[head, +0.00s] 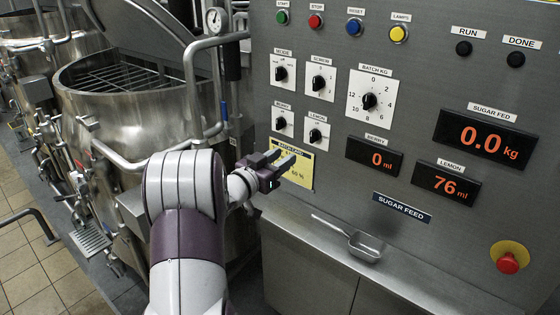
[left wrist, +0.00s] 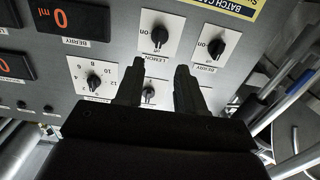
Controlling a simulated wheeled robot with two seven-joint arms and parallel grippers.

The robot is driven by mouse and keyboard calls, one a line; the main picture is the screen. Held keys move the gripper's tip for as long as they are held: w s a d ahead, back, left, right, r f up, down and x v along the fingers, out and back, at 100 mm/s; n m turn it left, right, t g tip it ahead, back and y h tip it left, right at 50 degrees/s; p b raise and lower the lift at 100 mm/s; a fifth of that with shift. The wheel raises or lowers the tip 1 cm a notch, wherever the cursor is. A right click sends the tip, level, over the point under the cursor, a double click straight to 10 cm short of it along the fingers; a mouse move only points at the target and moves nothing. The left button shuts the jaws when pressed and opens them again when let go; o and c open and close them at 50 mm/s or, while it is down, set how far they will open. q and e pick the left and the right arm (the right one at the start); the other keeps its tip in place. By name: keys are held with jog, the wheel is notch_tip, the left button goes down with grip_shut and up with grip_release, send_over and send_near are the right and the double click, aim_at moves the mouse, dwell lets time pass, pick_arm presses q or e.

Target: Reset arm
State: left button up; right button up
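My left gripper (head: 281,162) is in front of the lower left of the control panel (head: 440,150), near the yellow batch card (head: 301,174). Its two fingers are apart with nothing between them, as the left wrist view also shows (left wrist: 160,78). The lemon knob (head: 316,136) and the berry knob (head: 281,123) are just above the gripper in the head view. In the left wrist view, the panel looks upside down, with the lemon knob (left wrist: 159,37) and the berry knob (left wrist: 216,48) beyond the fingertips. My right gripper is not in view.
A metal scoop (head: 362,245) lies on the ledge below the panel. A red emergency button (head: 508,263) is at the lower right. Steel mixers (head: 140,120) with pipes stand on the left. Displays read 0.0 kg sugar, 0 ml berry and 76 ml lemon (head: 445,183).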

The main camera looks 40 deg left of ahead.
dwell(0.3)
pick_arm(q)
jog(key=s+a+f+n+g+y, duration=0.1)
jog(key=s+f+n+g+y, duration=0.15)
jog(key=s+f+g, duration=0.35)
jog(key=s+a+f+n+g+y, duration=0.1)
jog(key=s+f+g+y, duration=0.15)
jog(key=f, duration=0.55)
jog(key=s+d+m+g+h, duration=0.1)
jog(key=s+d+g, duration=0.1)
jog(key=s+d, duration=0.3)
jog(key=s+d+f+m+g+h, duration=0.1)
jog(key=s+d+g, duration=0.2)
jog(key=d, duration=0.8)
jog(key=s+d+f+m+g+h, duration=0.1)
jog(key=s+d+g, duration=0.2)
jog(key=s+d, duration=0.4)
jog(key=shift+d+f+h, duration=0.25)
jog(key=shift+d+h, duration=0.15)
jog(key=shift+d, duration=0.35)
